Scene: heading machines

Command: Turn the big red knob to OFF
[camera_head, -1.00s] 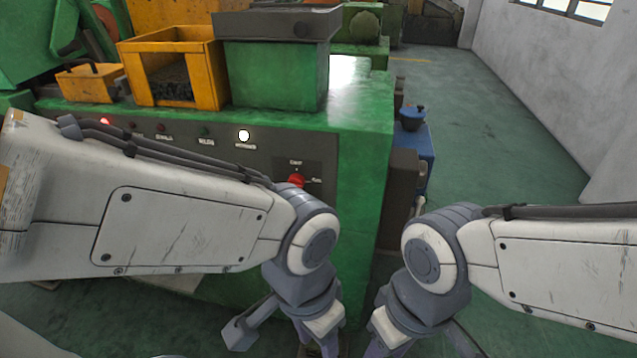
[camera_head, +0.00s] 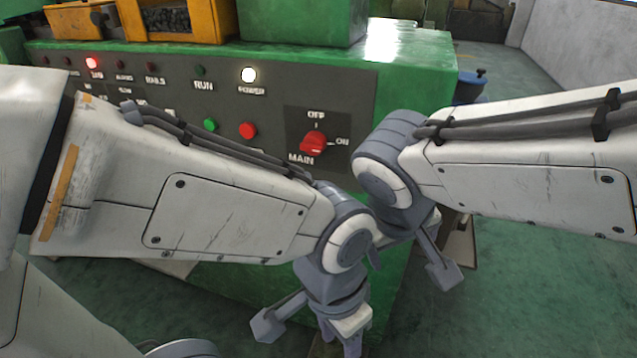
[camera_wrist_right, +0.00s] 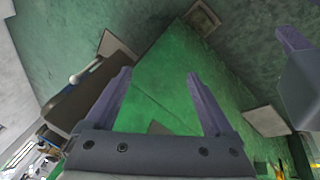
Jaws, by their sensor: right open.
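The big red knob (camera_head: 314,144) sits on the dark control panel of the green machine in the head view. OFF is printed above it, ON to its right and MAIN at its lower left; its pointer appears turned toward ON. My right gripper shows open and empty in the right wrist view (camera_wrist_right: 158,76), with the machine's green side beyond its fingers. In the head view its wrist is right of and below the knob, apart from it, and its fingers are hidden. My left gripper (camera_head: 350,338) is below the knob, mostly cut off by the bottom edge.
A green button (camera_head: 210,125) and a red button (camera_head: 248,130) are left of the knob. A lit white POWER lamp (camera_head: 249,74) is above them. My two wrists are very close together. A blue object (camera_head: 470,86) stands behind my right arm, with open floor beyond.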

